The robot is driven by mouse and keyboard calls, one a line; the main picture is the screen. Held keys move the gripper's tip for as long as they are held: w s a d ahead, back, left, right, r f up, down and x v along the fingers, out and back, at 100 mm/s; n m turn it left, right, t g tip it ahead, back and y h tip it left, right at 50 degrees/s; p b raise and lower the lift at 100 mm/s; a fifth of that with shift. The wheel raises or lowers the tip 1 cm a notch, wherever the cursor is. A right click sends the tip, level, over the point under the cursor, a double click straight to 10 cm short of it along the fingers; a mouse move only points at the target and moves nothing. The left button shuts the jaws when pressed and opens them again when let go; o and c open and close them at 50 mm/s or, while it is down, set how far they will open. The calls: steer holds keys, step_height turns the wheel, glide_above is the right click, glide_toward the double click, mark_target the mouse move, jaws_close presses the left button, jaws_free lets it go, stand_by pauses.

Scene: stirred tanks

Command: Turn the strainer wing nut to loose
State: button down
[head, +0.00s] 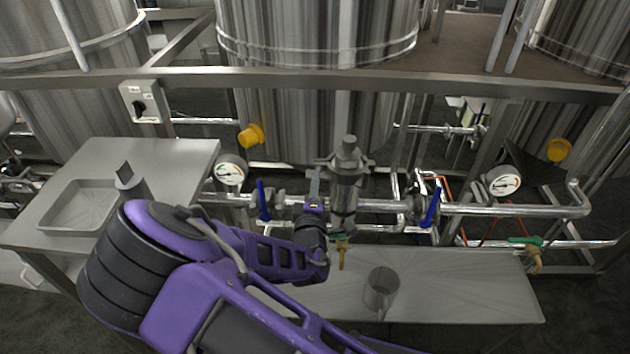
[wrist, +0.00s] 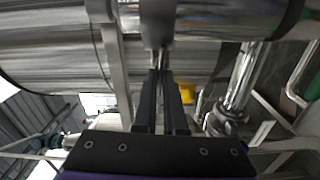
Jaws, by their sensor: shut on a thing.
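The strainer (head: 345,190) is an upright steel housing on the pipe run, with a clamp ring (head: 347,163) and a grey knob on top. My gripper (head: 316,172) stands at its left side, fingers pointing up towards the clamp. In the wrist view, the two dark fingers of my gripper (wrist: 160,74) close together on a small metal piece, the wing nut (wrist: 160,60), just under a grey metal part. Most of the wing nut is hidden by the fingertips. I cannot make out its wings or how far it is turned.
Blue-handled valves (head: 263,200) (head: 430,208) flank the strainer, with pressure gauges (head: 230,173) (head: 503,181) further out. Below is a low bench (head: 470,290) with a metal jug (head: 380,288). At left a table (head: 170,160) bears a shallow tray (head: 52,225). A steel rail (head: 330,82) crosses above.

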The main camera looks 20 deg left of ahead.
steer(key=shift+f+n, duration=0.1)
steer(key=shift+n, duration=0.5)
steer(key=c, duration=1.3)
jaws_free()
steer(key=shift+o, duration=0.2)
steer(key=shift+s, duration=0.1)
steer(key=v, duration=1.7)
steer(key=shift+d+p, duration=0.15)
steer(key=shift+p, duration=0.3)
steer(key=shift+s, duration=0.1)
